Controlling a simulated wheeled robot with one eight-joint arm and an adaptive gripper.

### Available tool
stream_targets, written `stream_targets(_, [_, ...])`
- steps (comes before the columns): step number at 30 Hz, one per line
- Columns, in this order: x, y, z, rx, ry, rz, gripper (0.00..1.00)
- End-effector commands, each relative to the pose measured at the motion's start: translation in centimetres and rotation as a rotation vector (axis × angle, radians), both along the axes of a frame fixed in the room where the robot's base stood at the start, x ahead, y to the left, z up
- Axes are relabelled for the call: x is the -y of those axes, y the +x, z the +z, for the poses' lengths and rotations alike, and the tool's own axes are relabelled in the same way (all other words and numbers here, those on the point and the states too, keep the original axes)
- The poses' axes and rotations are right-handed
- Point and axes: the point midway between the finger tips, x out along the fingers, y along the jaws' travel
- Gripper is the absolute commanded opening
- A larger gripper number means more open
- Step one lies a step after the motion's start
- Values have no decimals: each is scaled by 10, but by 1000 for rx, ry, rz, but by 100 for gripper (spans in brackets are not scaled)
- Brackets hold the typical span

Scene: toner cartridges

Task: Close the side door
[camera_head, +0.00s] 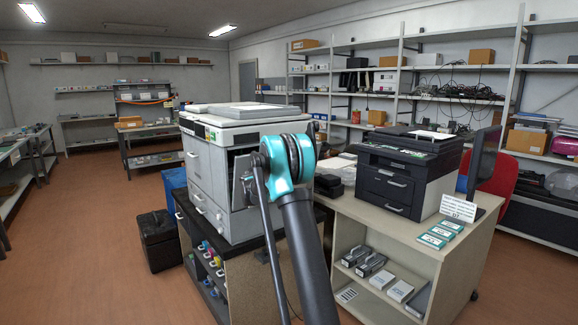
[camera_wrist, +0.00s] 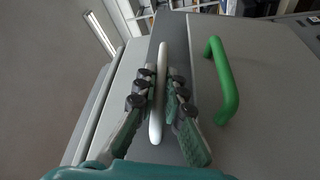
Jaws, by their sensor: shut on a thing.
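A large white-grey copier (camera_head: 218,185) stands on a low dark stand. Near my arm its right side shows a dark opening and a grey panel (camera_head: 239,182), which looks like the side door standing ajar; my arm hides much of it. My gripper is hidden behind my arm in the head view. In the wrist view my gripper (camera_wrist: 160,100) has its two fingers on either side of a slim white handle (camera_wrist: 162,58), shut on it. A green curved handle (camera_wrist: 227,85) is on the grey surface to the right, apart from the fingers.
A black printer (camera_head: 408,170) stands on a beige cabinet (camera_head: 395,235) to the right, with small boxes and a sign in front. Coloured bottles (camera_head: 207,250) sit in the copier's stand. The floor at left is clear.

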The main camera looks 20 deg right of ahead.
Motion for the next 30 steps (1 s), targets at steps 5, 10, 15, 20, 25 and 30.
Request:
stream_targets(5, [-9,21,7,-80,-28,5,0])
stream_targets(10, [-15,38,12,-148,-53,4,0])
stream_targets(15, [-20,51,15,-200,-71,3,0])
stream_targets(20, [-23,59,16,-234,-84,2,0])
stream_targets(25, [-24,64,16,-254,-91,2,0])
stream_targets(30, [-25,66,16,-261,-94,4,0])
